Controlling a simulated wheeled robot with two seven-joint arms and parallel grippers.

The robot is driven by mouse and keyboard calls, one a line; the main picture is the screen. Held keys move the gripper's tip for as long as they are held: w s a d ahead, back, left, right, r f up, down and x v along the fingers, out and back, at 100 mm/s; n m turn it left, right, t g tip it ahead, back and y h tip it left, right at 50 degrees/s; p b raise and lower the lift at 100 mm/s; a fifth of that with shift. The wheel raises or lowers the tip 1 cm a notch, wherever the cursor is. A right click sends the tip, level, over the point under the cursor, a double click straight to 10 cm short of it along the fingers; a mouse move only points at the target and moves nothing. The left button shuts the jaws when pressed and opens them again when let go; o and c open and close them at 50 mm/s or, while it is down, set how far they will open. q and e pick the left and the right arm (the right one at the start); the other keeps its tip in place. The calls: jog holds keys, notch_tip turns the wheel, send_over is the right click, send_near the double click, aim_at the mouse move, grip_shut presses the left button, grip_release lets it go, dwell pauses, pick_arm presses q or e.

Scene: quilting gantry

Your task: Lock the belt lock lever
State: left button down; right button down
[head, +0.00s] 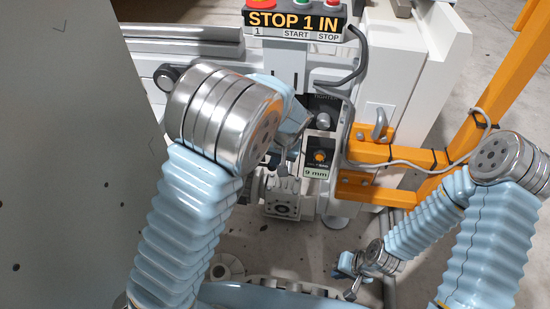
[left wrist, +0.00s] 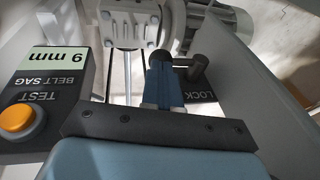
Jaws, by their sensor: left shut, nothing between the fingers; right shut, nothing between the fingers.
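The belt lock lever (left wrist: 197,66), a short dark bar with a rounded end, shows in the left wrist view just right of my left fingertips, above a partly covered LOCK label (left wrist: 198,96). My left gripper (left wrist: 162,62) is shut and empty, its fingertips close beside the lever; I cannot tell whether they touch it. In the head view my left gripper (head: 282,163) is beside the belt sag box, and I cannot make out the lever there. My right gripper (head: 349,275) is shut and empty, low over the floor at the right.
The belt sag box (head: 319,157) has an orange TEST button and reads 9 mm. A dark tightening knob (head: 322,106) is above it. The control panel (head: 293,20) reads STOP 1 IN. An orange frame (head: 420,162) with a cable stands to the right.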

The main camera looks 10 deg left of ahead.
pick_arm(q)
jog(key=f+y, duration=0.1)
jog(key=f, duration=0.1)
jog(key=f+y+b, duration=0.1)
jog(key=f, duration=0.1)
jog(key=d+f, duration=0.1)
jog(key=f, duration=0.2)
jog(key=shift+y, duration=0.4)
jog(key=shift+a+f+m+y+b, duration=0.2)
jog(key=shift+f+m+y+b, duration=0.15)
jog(key=shift+f+y, duration=0.4)
jog(key=shift+a+f, duration=0.3)
jog(key=shift+a, duration=0.1)
dwell(0.6)
